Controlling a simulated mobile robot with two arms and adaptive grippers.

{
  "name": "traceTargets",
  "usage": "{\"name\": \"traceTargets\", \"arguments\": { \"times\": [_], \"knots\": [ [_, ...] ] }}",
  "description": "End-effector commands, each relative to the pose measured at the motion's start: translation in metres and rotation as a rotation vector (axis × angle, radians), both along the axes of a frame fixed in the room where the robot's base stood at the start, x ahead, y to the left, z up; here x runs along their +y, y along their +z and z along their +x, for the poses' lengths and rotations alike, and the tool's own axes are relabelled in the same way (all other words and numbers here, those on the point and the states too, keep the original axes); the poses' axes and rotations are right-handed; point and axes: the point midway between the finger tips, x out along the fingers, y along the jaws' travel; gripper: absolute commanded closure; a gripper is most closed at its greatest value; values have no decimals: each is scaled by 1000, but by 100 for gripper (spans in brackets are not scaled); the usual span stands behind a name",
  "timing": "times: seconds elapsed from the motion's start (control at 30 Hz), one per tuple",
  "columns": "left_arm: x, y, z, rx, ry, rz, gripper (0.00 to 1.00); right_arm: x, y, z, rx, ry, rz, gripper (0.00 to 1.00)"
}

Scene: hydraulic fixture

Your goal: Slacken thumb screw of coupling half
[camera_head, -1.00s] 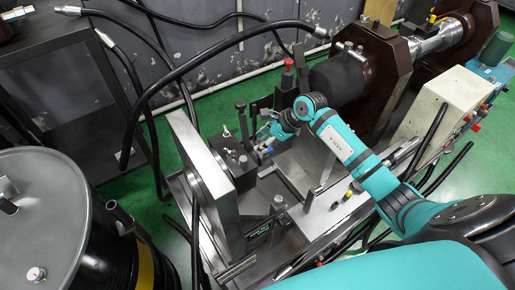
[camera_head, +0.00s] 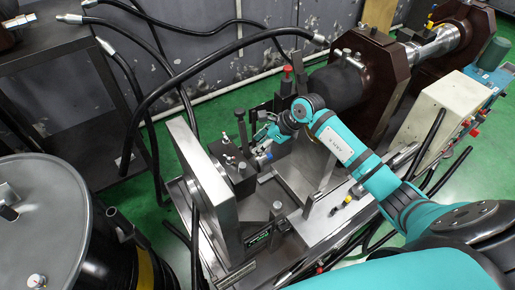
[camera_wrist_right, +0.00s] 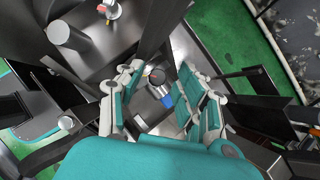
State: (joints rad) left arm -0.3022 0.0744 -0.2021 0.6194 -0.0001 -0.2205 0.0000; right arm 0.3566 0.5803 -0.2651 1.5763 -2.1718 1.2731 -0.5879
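My right gripper (camera_head: 262,137) hangs over the fixture, beside a dark block (camera_head: 240,178) with small metal fittings on top. In the right wrist view its teal-padded fingers (camera_wrist_right: 163,88) stand apart. Between them shows a small grey cylindrical part with a dark round end (camera_wrist_right: 157,77), and a blue piece (camera_wrist_right: 167,101) lies just below it. I see a gap on both sides, so the fingers do not appear to grip it. I cannot tell for sure which part is the thumb screw of the coupling half. My left gripper is not in view.
An upright steel plate (camera_head: 196,165) stands left of the block. A black hose (camera_head: 200,68) arches over the fixture. A red-topped post (camera_head: 287,72) and a dark cylinder (camera_head: 337,86) stand behind my gripper. A drum (camera_head: 45,215) stands at the left.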

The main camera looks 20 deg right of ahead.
Motion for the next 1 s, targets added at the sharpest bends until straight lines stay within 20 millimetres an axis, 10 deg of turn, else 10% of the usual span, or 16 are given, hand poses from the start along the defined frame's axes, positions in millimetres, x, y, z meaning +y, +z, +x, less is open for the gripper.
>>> {"name": "traceTargets", "arguments": {
  "times": [1.0],
  "knots": [
    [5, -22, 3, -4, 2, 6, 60, 0, -25, 0, 0, 0, 0, 73]
  ]
}}
